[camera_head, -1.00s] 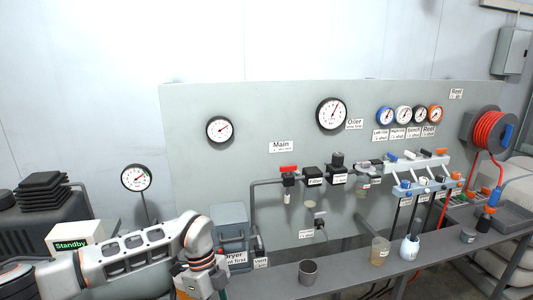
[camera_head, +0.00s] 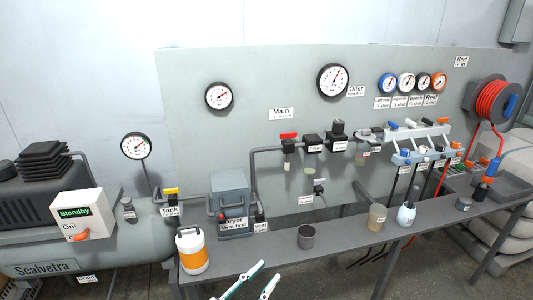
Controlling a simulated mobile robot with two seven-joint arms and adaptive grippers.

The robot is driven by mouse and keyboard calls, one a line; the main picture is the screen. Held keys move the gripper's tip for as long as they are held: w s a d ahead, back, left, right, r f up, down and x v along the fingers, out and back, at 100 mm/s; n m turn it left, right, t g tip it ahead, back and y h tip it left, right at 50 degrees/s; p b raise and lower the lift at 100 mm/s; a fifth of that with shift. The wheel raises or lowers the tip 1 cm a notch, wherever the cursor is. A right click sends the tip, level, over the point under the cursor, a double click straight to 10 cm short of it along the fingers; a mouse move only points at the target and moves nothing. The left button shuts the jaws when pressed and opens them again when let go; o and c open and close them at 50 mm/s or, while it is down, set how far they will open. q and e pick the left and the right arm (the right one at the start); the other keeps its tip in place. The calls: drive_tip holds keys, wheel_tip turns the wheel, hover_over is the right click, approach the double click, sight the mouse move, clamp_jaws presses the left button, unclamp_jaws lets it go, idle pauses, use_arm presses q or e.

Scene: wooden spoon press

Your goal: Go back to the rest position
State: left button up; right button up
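My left gripper (camera_head: 268,272) shows at the bottom edge, in front of the bench. Only its two slim white and teal fingers are in view. They are spread apart with nothing between them, so it is open. The rest of the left arm is out of the picture. My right gripper is not in view.
Behind stands a gauge panel (camera_head: 220,140). A Standby box (camera_head: 84,220) is at left.

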use_arm(q)
drive_tip(key=s+a+f+n+g+y, duration=0.2)
drive_tip(key=s+a+f+y, duration=0.3)
drive_tip(key=a+f, duration=0.4)
drive_tip(key=s+a+f+n+g+y, duration=0.2)
drive_tip(key=s+a+f+n+y, duration=0.2)
drive_tip(key=s+a+f, duration=0.4)
wheel_tip(320, 180, down, 5)
drive_tip(key=shift+s+a+r+y, duration=0.1)
drive_tip(key=shift+s+a+y, duration=0.2)
drive_tip(key=shift+a+y, duration=0.75)
drive_tip(key=shift+a, duration=0.1)
